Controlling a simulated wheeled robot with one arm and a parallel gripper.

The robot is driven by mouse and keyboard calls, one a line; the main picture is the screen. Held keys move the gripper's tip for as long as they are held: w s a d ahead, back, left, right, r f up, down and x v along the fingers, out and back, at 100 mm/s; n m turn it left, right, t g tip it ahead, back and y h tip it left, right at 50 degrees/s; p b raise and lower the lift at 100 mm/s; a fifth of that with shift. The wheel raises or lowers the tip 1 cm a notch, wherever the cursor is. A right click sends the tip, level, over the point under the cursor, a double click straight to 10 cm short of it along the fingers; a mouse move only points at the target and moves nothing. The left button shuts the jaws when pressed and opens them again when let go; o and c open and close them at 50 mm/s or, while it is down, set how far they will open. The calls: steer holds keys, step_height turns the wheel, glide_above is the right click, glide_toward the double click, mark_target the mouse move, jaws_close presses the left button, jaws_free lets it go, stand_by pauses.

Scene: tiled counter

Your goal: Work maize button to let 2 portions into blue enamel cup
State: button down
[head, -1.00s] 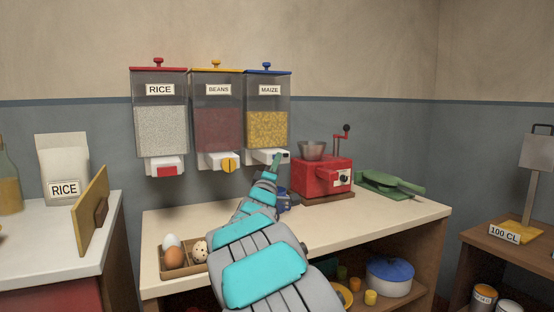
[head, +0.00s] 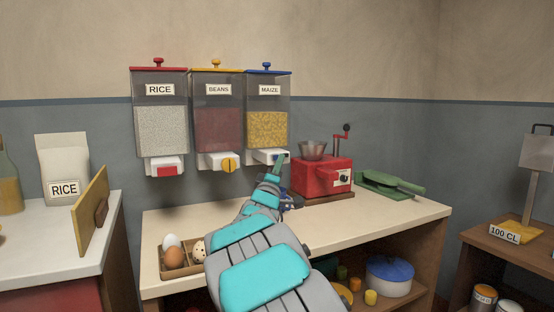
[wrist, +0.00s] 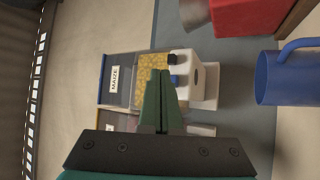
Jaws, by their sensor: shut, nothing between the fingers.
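The maize dispenser (head: 267,128) hangs on the wall, a clear bin of yellow kernels with a blue lid and a white base. The blue enamel cup (wrist: 284,78) stands on the counter below, mostly hidden by my arm in the head view (head: 292,199). Its inside is not visible.
Rice (head: 161,130) and beans (head: 216,125) dispensers hang to the left. A red grinder (head: 318,176) with a metal hopper stands right of the cup, near a green tool (head: 385,184). An egg tray (head: 182,269) sits at the counter's front left. The counter's right front is clear.

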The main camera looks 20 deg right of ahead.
steer(key=s, duration=0.5)
steer(key=shift+d, duration=0.1)
stand_by(0.3)
steer(key=shift+s, duration=0.1)
stand_by(0.6)
